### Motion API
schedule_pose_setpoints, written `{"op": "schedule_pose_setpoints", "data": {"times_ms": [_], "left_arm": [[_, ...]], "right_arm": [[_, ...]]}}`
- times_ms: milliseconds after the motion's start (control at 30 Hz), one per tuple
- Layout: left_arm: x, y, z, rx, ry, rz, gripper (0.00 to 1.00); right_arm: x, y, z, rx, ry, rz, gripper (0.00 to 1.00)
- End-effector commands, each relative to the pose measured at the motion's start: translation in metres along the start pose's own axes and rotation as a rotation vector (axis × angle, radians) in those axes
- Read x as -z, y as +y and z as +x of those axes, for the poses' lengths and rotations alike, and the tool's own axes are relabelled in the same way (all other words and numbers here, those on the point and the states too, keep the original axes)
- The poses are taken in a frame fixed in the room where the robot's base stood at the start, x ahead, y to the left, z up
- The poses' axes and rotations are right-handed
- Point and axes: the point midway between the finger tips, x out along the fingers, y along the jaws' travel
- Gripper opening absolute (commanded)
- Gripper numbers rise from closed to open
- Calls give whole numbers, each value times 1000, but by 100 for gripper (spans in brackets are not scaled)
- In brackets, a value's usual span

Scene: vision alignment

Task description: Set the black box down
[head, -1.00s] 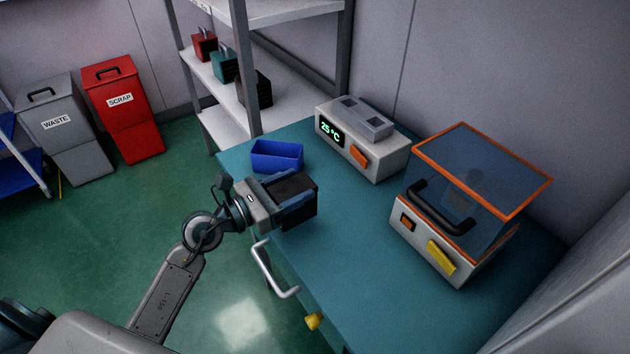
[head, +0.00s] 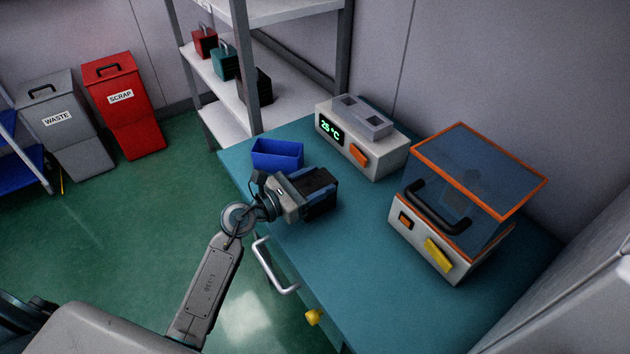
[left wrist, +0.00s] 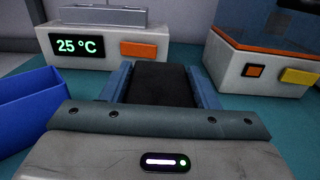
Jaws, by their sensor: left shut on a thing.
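The black box (head: 322,205) is between the fingers of my left gripper (head: 316,190), low over the teal table (head: 350,262). I cannot tell whether its underside touches the table. In the left wrist view the black box (left wrist: 164,84) sits between the two blue fingers of my left gripper (left wrist: 164,90), which is shut on it. Its lower part is hidden in that view. My right gripper is not in view.
A blue bin (head: 277,155) stands just behind my left gripper. A heater reading 25 °C (head: 378,155) is behind it, and an orange-rimmed lidded machine (head: 440,245) stands to the right. The table between the gripper and that machine is clear.

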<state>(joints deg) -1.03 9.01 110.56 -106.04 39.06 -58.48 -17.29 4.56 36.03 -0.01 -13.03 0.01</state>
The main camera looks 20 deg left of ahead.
Motion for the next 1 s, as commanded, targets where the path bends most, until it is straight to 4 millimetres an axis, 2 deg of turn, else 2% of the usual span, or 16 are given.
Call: {"op": "schedule_pose_setpoints", "data": {"times_ms": [67, 100, 200, 567, 667, 1000], "left_arm": [[2, 0, 0, 0, -1, 0, 28], [3, 0, 0, 0, 0, 0, 56], [2, 0, 0, 0, 0, 0, 76], [-2, 0, 0, 0, 0, 0, 76], [2, 0, -11, 0, 2, 3, 76], [4, 0, -69, 2, 5, 4, 76]], "right_arm": [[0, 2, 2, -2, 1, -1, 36], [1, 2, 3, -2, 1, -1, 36], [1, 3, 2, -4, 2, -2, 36], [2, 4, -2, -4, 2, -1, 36], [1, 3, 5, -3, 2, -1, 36], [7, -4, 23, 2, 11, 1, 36]]}}
